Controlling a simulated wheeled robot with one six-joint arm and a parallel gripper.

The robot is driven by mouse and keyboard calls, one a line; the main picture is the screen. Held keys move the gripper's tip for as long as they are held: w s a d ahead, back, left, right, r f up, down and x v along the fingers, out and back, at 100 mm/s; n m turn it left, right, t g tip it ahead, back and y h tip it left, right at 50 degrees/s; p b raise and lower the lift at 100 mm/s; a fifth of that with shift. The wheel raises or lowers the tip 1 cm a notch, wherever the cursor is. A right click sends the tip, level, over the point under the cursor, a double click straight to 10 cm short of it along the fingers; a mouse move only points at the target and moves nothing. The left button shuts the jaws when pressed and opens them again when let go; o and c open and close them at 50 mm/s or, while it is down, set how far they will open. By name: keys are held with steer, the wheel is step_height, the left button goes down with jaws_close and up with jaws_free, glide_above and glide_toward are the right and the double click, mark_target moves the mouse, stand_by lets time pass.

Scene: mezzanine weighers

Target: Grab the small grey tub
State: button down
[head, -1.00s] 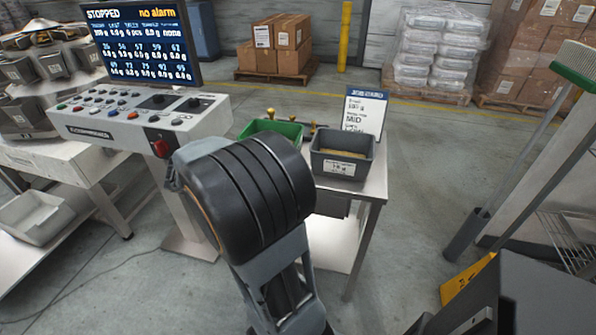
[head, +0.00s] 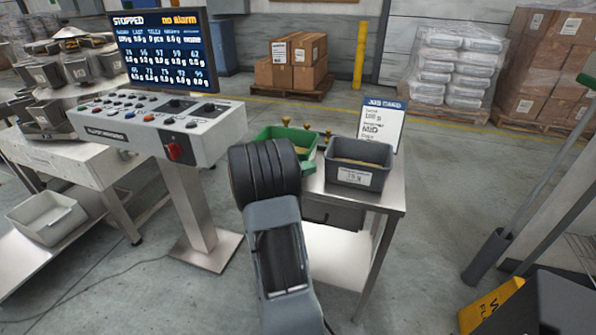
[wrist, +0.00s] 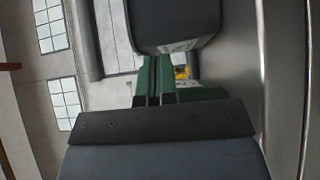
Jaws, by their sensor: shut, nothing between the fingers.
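The small grey tub (head: 358,176) stands upright on a small steel table (head: 390,198), with a white label on its front and tan contents inside. In the wrist view a dark grey tub with a label (wrist: 175,22) fills the top middle, beyond my fingertips. My gripper (wrist: 155,60) is shut and empty, its two green fingers side by side below that tub; I cannot tell whether they touch it. In the head view my arm hides most of the gripper. A green tub (head: 272,133) stands left of the grey one, partly hidden by my arm.
A job card sign (head: 381,125) stands behind the grey tub. Left of the table is a control console (head: 150,125) with a screen (head: 165,50). A light grey bin (head: 47,222) sits low at left.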

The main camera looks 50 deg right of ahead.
mark_target(359, 172)
steer(key=shift+x, duration=1.05)
steer(key=s+d+b, duration=0.1)
steer(key=s+b, duration=0.1)
steer(key=s, duration=0.1)
steer(key=s+d+b, duration=0.1)
steer(key=s+b, duration=0.2)
steer(key=s, duration=0.1)
steer(key=s+d+b, duration=0.1)
steer(key=s+b, duration=0.2)
steer(key=s, duration=0.1)
steer(key=shift+s+d+f, duration=0.15)
steer(key=shift+s+d, duration=0.05)
steer(key=shift+d, duration=0.05)
steer(key=shift+s, duration=0.2)
steer(key=shift+w, duration=0.1)
steer(key=b+v, duration=0.3)
steer(key=v, duration=0.6)
steer(key=shift+a, duration=0.4)
steer(key=c, duration=1.9)
jaws_free()
steer(key=shift+w, duration=0.2)
